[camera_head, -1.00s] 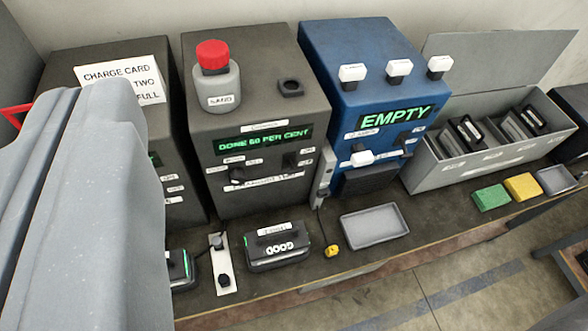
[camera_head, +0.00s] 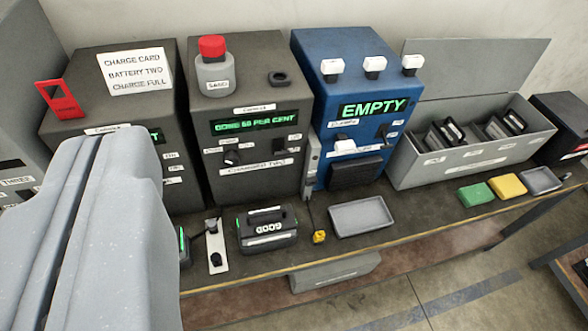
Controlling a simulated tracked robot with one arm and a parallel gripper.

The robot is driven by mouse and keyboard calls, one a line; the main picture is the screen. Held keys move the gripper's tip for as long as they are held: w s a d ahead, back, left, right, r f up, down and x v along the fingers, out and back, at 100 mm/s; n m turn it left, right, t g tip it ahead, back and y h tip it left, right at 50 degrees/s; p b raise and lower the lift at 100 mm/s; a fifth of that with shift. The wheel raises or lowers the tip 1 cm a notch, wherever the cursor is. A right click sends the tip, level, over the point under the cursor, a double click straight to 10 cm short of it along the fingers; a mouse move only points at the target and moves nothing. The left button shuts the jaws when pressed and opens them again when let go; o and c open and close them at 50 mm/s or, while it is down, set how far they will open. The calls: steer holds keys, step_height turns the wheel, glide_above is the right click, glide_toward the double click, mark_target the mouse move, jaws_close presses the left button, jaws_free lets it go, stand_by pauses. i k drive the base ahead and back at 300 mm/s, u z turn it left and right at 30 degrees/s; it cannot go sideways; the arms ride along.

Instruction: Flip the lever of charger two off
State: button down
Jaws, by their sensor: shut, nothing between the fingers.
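My gripper (camera_head: 105,150) is the large grey form at the lower left, shut and empty, in front of the left dark charger (camera_head: 165,85). That charger's front is mostly hidden. The middle dark charger (camera_head: 260,190) stands clear to the right of my gripper. Its green display reads DONE and a percentage, possibly 50. A small dark lever or knob (camera_head: 231,157) sits at its lower left front and another dark control (camera_head: 278,147) at its right. The small name labels are too blurred to tell which charger is two, or which way the levers point.
A card on the left charger reads battery two, charge full. A red-capped sand bottle (camera_head: 213,75) stands on the middle charger. A blue EMPTY box (camera_head: 345,110), a GOOD battery (camera_head: 267,232), a grey tray (camera_head: 362,213) and a bin (camera_head: 450,165) share the bench.

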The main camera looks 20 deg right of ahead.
mark_target(281, 153)
steer(key=k, duration=0.2)
steer(key=u, duration=0.3)
steer(key=i, duration=1.1)
steer(key=u, duration=0.05)
